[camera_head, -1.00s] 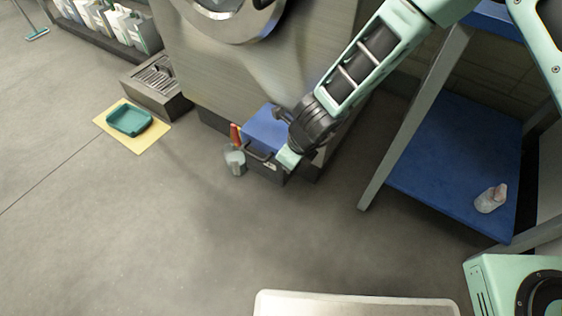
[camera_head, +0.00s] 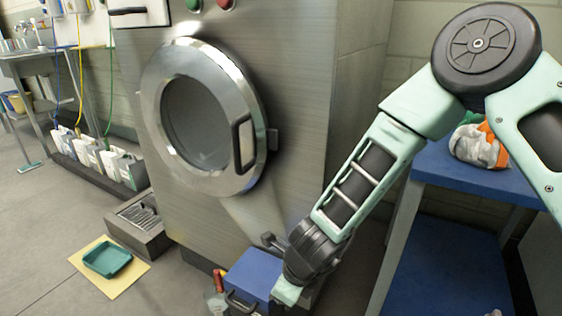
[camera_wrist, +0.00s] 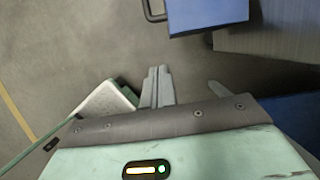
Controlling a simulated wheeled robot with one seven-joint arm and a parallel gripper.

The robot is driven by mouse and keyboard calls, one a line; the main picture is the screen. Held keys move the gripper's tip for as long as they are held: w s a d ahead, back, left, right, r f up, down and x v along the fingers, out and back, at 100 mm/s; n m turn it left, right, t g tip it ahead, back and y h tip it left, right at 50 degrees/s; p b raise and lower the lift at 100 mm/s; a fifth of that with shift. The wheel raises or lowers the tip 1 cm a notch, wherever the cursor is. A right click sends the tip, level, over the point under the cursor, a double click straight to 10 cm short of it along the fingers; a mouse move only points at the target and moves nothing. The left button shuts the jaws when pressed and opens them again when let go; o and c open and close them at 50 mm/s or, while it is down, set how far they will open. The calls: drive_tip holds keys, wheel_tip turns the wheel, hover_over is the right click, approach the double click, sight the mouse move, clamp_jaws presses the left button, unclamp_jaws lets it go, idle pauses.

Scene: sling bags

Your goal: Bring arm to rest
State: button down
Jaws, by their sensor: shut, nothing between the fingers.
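My arm reaches down from the upper right in the head view, bent at the elbow. The dark wrist sits in front of the blue-topped box (camera_head: 252,272) at the base of the steel machine. The fingertips are hidden in the head view. In the wrist view my gripper (camera_wrist: 158,72) is shut, its two grey fingers side by side with nothing between them. The fingers point toward bare floor, with the blue lid of the box (camera_wrist: 205,14) and its dark handle beyond them, apart from the tips.
A steel machine (camera_head: 300,60) with a round door (camera_head: 205,115) stands behind the arm. A blue-shelved table (camera_head: 470,170) with a cloth bundle (camera_head: 478,145) is close on the right. A teal tray (camera_head: 107,260) lies on a yellow mat (camera_head: 85,277) at left. The left floor is open.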

drive_tip(key=s+r+n+g+y, duration=0.1)
drive_tip(key=s+r+n, duration=0.3)
drive_tip(key=r+n, duration=0.35)
drive_tip(key=s+r+n+y, duration=0.1)
drive_tip(key=s+r+n, duration=0.3)
drive_tip(key=r+n, duration=0.35)
drive_tip(key=s+d+r+n+h, duration=0.25)
drive_tip(key=s+d+n, duration=0.25)
drive_tip(key=d+n, duration=0.25)
drive_tip(key=s+d+r+n+h, duration=0.2)
drive_tip(key=s+d+r+n, duration=0.25)
drive_tip(key=d+n, duration=0.35)
wheel_tip(320, 180, up, 29)
drive_tip(key=a+p, duration=0.1)
drive_tip(key=p, duration=2.9)
drive_tip(key=shift+s+a+g, duration=0.3)
drive_tip(key=shift+a+g, duration=0.05)
drive_tip(key=shift+g, duration=0.05)
drive_tip(key=shift+n, duration=0.25)
